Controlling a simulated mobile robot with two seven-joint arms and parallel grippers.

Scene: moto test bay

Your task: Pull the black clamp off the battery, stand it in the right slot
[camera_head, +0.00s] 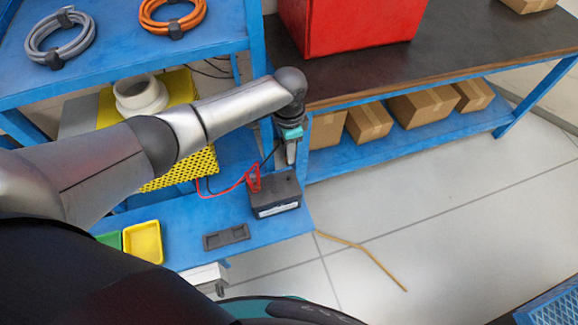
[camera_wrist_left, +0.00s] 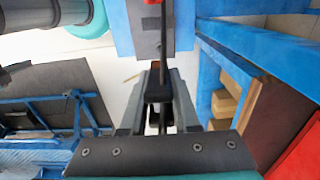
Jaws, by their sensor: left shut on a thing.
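The black battery (camera_head: 276,197) stands on the low blue bench. A red clamp (camera_head: 254,180) with a red cable sits on its left side. My left gripper (camera_head: 291,160) points down at the battery's far right edge. In the left wrist view my left gripper (camera_wrist_left: 158,82) is shut on the black clamp (camera_wrist_left: 158,88), with a black cable running from it. Whether the clamp still touches the battery is hidden. The dark slot block (camera_head: 226,237) lies flat on the bench, left of and nearer than the battery, with its slots empty. My right gripper is not in view.
A yellow tray (camera_head: 143,242) and a green tray (camera_head: 110,240) lie left of the slot block. A yellow perforated box (camera_head: 180,168) stands behind, under my left arm. A blue shelf (camera_head: 110,55) holds coiled cables. A red box (camera_head: 350,25) is on the back table.

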